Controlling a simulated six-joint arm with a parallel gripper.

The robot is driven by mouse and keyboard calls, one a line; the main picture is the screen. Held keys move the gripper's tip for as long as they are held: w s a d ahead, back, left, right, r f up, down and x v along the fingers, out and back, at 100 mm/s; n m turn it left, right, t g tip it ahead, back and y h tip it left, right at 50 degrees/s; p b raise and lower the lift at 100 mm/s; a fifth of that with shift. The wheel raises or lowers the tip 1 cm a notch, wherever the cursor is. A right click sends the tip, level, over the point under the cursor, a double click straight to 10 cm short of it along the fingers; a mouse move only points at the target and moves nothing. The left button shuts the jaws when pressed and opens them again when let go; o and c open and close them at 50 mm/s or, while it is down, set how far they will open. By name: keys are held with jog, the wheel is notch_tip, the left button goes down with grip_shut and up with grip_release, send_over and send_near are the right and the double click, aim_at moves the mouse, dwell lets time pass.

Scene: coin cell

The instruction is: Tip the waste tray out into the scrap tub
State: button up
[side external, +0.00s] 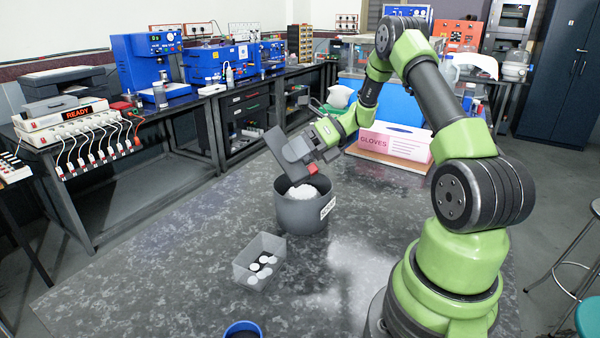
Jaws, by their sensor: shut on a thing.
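The scrap tub (290,214) is a round dark grey bin with a white label on its side, standing upright on the table. White material (302,191) shows inside it. My gripper (311,166) is above the tub's back rim, shut on a dark grey tray (277,146), which I take to be the waste tray. The tray is tilted steeply over the tub's left side. A small red part shows at the grip. The tray's inside and the exact finger contact are hard to make out, so I cannot tell whether anything is left in it.
A translucent grey box (245,276) with several white and black discs stands in front of the tub. A blue round container (242,330) is at the front edge of view. A pink and white gloves box (392,145) stands behind. The table's left part is clear.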

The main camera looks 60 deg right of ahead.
jog(key=shift+w+r+g+h, duration=0.15)
jog(key=shift+r+g+h, duration=0.7)
jog(key=shift+h, duration=0.35)
jog(key=shift+w+d+r+m+g+h, duration=0.2)
jog(key=shift+r+m+g+h, duration=0.25)
jog(key=shift+h, duration=0.35)
jog(key=g+h, duration=0.1)
jog(key=r+g+h, duration=0.1)
jog(key=g+h, duration=0.1)
jog(key=shift+w+a+r, duration=0.1)
jog(key=shift+r, duration=0.1)
jog(key=shift+r+g+h, duration=0.25)
jog(key=shift+g+h, duration=0.4)
jog(key=shift+g, duration=0.05)
jog(key=shift+r+g+h, duration=0.25)
jog(key=shift+g+h, duration=0.4)
jog(key=shift+g, duration=0.05)
